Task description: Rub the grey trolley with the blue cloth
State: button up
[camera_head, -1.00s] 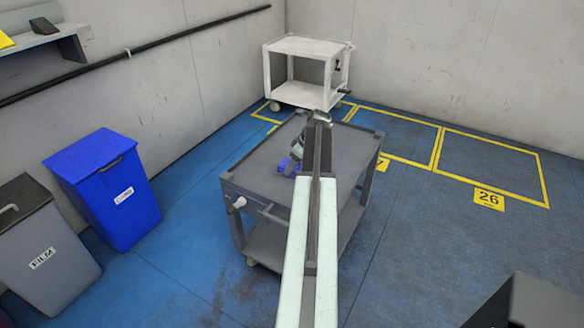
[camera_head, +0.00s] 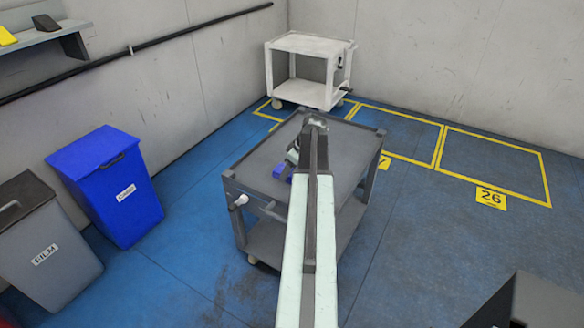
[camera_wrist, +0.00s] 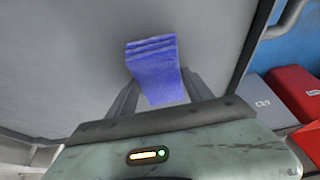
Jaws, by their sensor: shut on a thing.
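The grey trolley (camera_head: 262,172) stands in the middle of the head view, with a flat top and a lower shelf. My arm reaches over its top. The blue cloth (camera_head: 282,172) shows as a small patch just left of my arm, at the trolley's top. In the wrist view the folded blue cloth (camera_wrist: 152,65) is between the fingers of my gripper (camera_wrist: 155,95), which is shut on it. The grey trolley top (camera_wrist: 75,65) fills most of the view behind the cloth. Whether the cloth touches the top I cannot tell. My arm hides part of the trolley.
A white trolley (camera_head: 308,45) stands behind, near the back wall. A blue bin (camera_head: 108,190) and a grey bin (camera_head: 45,240) stand at left. Red containers (camera_wrist: 295,95) show at right in the wrist view.

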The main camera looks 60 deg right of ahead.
jog(key=a, duration=0.2)
jog(key=shift+s+a, duration=0.15)
jog(key=shift+a, duration=0.2)
jog(key=shift+d+r+p, duration=0.1)
jog(key=shift+r+p, duration=0.45)
jog(key=shift+p, duration=0.15)
notch_tip(320, 180, up, 5)
jog(key=p, duration=0.5)
notch_tip(320, 180, up, 3)
jog(key=p, duration=0.2)
jog(key=shift+p, duration=0.4)
